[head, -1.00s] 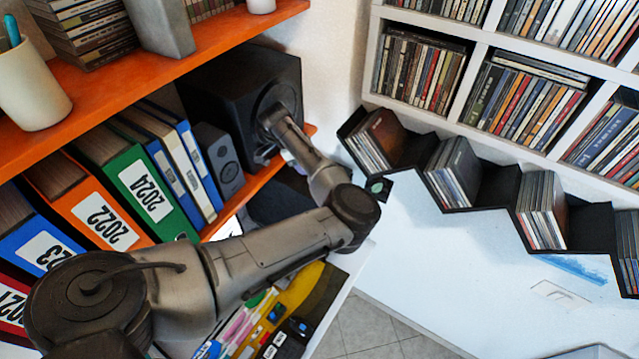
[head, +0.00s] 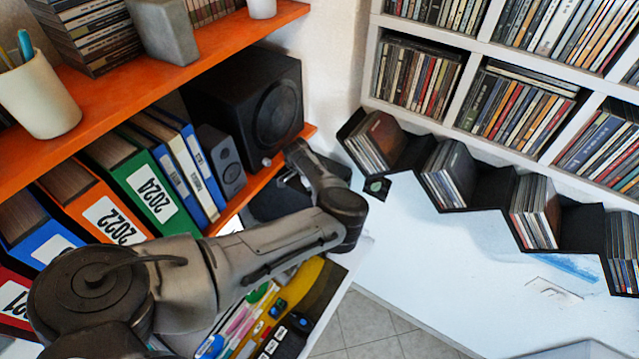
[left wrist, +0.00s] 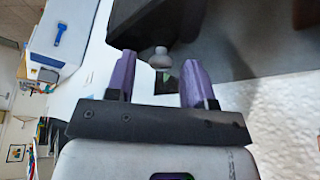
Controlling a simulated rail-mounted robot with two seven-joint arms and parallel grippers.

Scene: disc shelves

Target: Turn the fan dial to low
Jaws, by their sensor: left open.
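A black box (head: 235,105) with a large round front stands on the orange shelf in the head view. A small knob (head: 266,162) shows low on its front, and this may be the fan dial. In the left wrist view a pale grey round knob (left wrist: 160,58) sticks out from a dark body (left wrist: 150,22). My left gripper (left wrist: 157,70) has its two purple fingers spread, with the knob in the gap between them; I cannot tell whether they touch it. In the head view its fingers cannot be made out. My right gripper is not in view.
Binders (head: 140,185) and a small grey speaker (head: 222,160) stand left of the black box. An upper orange shelf (head: 120,90) overhangs them. An open drawer of stationery (head: 270,310) lies below my arm. A zigzag disc rack (head: 470,205) stands to the right.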

